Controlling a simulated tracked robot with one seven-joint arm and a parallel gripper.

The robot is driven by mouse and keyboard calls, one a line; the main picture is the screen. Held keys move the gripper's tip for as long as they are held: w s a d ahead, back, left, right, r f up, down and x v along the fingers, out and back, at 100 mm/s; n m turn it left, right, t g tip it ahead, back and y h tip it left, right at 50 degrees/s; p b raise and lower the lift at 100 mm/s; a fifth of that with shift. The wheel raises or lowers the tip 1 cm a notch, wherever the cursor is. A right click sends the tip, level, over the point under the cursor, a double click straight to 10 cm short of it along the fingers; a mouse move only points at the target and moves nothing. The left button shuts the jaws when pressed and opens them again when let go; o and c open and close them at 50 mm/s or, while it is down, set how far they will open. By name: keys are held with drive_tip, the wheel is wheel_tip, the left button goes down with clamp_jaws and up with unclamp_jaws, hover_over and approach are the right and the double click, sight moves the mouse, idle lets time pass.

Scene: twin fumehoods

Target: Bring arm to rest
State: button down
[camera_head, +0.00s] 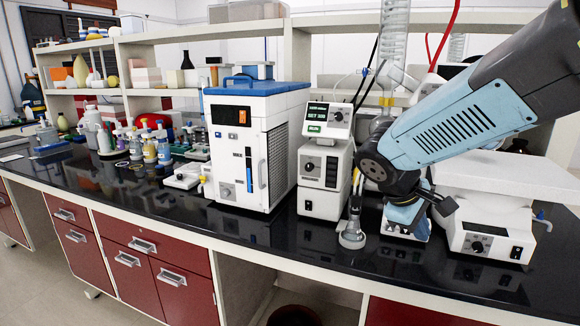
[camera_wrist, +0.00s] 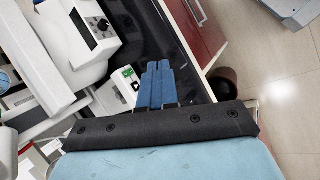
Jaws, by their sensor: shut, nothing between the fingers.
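My arm, light blue and dark grey, reaches from the upper right of the head view down over the right part of the bench. Its lower end is partly hidden behind its own joint, and the fingers cannot be made out clearly there. In the wrist view my gripper (camera_wrist: 158,66) shows two blue fingers side by side, shut with nothing between them. They are over the black bench top (camera_wrist: 185,75), close to a small white device with green labels (camera_wrist: 123,86). I cannot tell how far apart they are.
A white instrument with a knob (camera_head: 480,244) stands right of my arm's end. A glass flask (camera_head: 352,236), a white unit with a display (camera_head: 323,180) and a tall white-blue box (camera_head: 233,150) stand left. Red drawers (camera_wrist: 192,28) line the bench front. A dark bin (camera_wrist: 222,83) is below.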

drive_tip(key=s+a+r+m+t+y, duration=0.3)
drive_tip(key=s+r+m+y, duration=0.3)
drive_tip(key=s+r+m, duration=0.1)
drive_tip(key=shift+s+m+t, duration=0.3)
drive_tip(key=shift+s+m, duration=0.2)
drive_tip(key=shift+s, duration=0.55)
idle(0.7)
